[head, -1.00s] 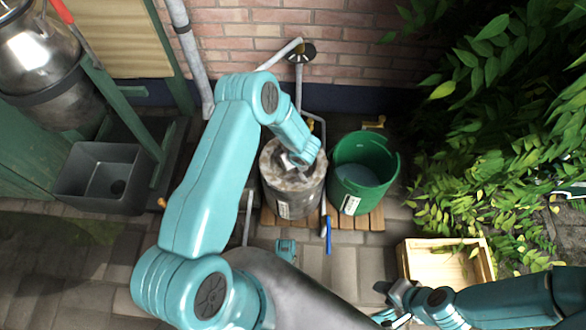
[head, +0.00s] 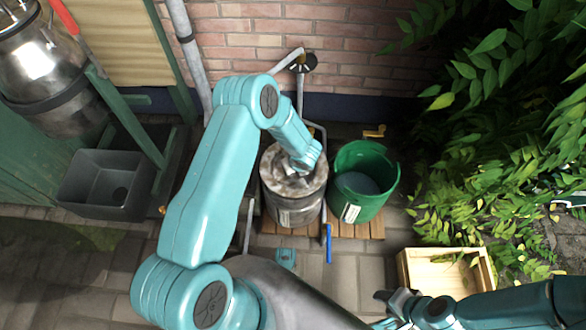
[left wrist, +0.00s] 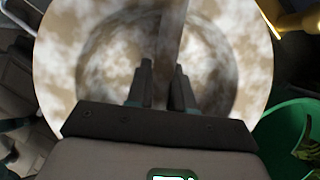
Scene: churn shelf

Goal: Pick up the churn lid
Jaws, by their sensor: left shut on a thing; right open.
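The churn (head: 292,208) is a grey metal can with a pale label, upright on a wooden slatted base (head: 352,231). The churn lid (head: 277,166) is its round, blotchy grey-brown top; it fills much of the left wrist view (left wrist: 75,55). My left gripper (left wrist: 162,72) is over the lid, shut on its upright bar-like handle (left wrist: 170,30). In the head view my left arm hides part of the lid and the grip. I see no clear gap between lid and churn. My right gripper (head: 380,309) is open and empty, low at the right.
A green bucket (head: 345,185) stands close to the churn's right. A tap (head: 303,62) and pipe are on the brick wall behind. A wooden crate (head: 408,268) is at the lower right beside leafy plants (head: 470,190). A grey basin (head: 88,192) is at the left.

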